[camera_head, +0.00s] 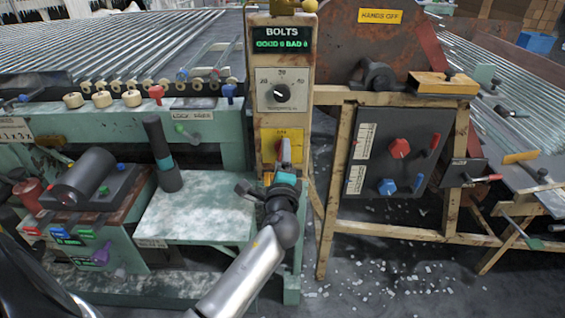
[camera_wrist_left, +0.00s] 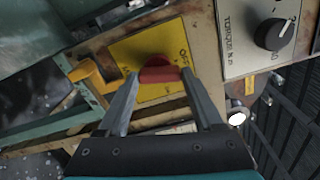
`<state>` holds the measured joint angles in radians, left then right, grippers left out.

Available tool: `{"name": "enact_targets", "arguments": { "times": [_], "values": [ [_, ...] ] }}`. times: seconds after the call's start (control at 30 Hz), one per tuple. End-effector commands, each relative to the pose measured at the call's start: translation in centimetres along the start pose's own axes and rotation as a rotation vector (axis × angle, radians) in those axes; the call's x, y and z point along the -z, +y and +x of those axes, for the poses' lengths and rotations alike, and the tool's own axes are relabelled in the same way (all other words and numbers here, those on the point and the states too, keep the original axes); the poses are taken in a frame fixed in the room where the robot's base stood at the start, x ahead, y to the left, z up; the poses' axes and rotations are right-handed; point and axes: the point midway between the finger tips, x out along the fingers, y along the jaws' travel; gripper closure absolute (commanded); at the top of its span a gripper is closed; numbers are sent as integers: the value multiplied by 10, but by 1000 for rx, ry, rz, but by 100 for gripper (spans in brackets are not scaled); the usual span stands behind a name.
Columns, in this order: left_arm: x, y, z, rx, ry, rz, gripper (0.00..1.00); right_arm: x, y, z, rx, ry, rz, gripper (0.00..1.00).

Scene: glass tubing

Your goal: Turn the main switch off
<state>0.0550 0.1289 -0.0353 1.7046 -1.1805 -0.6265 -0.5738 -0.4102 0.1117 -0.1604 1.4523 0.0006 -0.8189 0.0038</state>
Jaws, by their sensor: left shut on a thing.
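The main switch is a red handle (camera_head: 284,148) on a yellow plate (camera_head: 268,142) low on the beige control column. In the left wrist view the red handle (camera_wrist_left: 158,74) lies between the two fingers of my left gripper (camera_wrist_left: 160,82), in front of the yellow plate (camera_wrist_left: 150,46) with dark lettering. My left gripper (camera_head: 284,166) is shut on the handle. In the head view the handle looks roughly upright; the fingers and wrist partly hide it. My right gripper is in neither view.
Above the switch are a black torque dial (camera_head: 281,93) and a green-lit BOLTS display (camera_head: 282,41). To the right a dark panel (camera_head: 375,120) carries a red knob (camera_head: 400,148) and a blue knob (camera_head: 387,186). A green bench (camera_head: 195,215) stands left.

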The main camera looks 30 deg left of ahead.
Motion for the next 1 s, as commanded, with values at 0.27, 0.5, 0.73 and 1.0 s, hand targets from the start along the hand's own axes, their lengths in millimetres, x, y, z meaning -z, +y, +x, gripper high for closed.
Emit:
{"name": "enact_targets", "arguments": {
  "times": [0.27,0.5,0.73,1.0],
  "values": [
    [1,3,-1,-4,1,-177,88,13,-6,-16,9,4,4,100],
    [0,2,0,-3,2,-255,88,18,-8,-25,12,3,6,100],
    [0,1,0,-3,2,-277,88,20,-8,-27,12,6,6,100],
    [0,1,0,-3,2,-280,88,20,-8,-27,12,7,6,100]
  ]
}}
